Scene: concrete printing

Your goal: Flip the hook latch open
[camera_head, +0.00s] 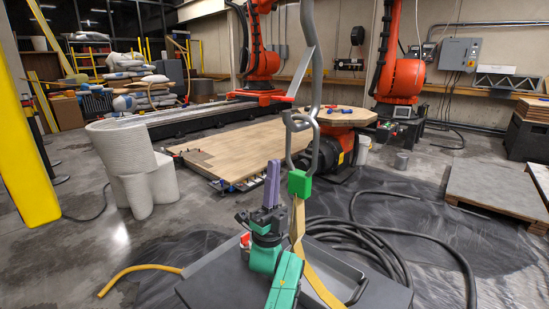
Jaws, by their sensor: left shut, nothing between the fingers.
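A grey metal hook (313,150) hangs from a grey rod in the middle of the head view. A short grey piece (298,121) near its upper left looks like the latch; I cannot tell clearly whether it closes the hook's mouth. A green block (299,184) sits at the hook's lower end, with a yellow strap (299,220) running down from it. My left gripper (273,164) points upward just left of the green block, below the latch. Its purple fingers are shut together and empty, and look apart from the hook. My right gripper is not in view.
Black hoses (360,235) lie on dark sheeting to the right. A wooden platform (235,150) and orange robot arms (402,75) stand behind. A grey concrete form (125,150) stands at left, beside a yellow post (25,150). The space around the latch looks open.

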